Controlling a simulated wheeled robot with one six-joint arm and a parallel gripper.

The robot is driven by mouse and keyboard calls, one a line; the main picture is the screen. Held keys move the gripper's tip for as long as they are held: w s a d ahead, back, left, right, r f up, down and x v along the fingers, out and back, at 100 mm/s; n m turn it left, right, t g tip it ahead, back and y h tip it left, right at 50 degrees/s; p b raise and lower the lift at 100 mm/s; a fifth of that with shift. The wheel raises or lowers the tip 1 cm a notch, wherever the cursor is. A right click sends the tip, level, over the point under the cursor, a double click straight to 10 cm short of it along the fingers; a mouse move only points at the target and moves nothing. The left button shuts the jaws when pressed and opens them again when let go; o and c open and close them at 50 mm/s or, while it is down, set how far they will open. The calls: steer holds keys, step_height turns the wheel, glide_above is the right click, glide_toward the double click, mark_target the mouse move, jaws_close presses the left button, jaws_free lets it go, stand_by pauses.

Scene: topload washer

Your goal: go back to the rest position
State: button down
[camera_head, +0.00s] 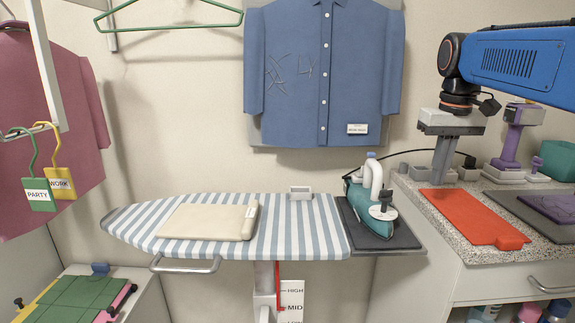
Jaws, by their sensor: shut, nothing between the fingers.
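My gripper (441,178) is at the right of the view, under my blue arm, pointing down. Its fingers are together with nothing between them. They hang in front of a small grey holder at the back of the speckled counter (405,187); whether they touch it I cannot tell.
An ironing board (285,240) with a folded beige cloth (208,221) stands in the middle. A teal iron (358,216) rests at its right end on a dark pad. A red-orange mat (463,214) and a purple tool (512,138) are on the counter. A blue shirt (290,75) hangs behind.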

steer(key=s+a+f+t, duration=0.1)
steer(key=s+a+f, duration=0.1)
steer(key=s+f, duration=0.9)
steer(key=s+a+f+t, duration=0.2)
steer(key=s+a+f, duration=0.1)
steer(key=s+f, duration=0.8)
steer(key=shift+a+f+t, duration=0.3)
steer(key=shift+a+f, duration=0.05)
steer(key=shift+f, duration=0.6)
steer(key=shift+s, duration=0.1)
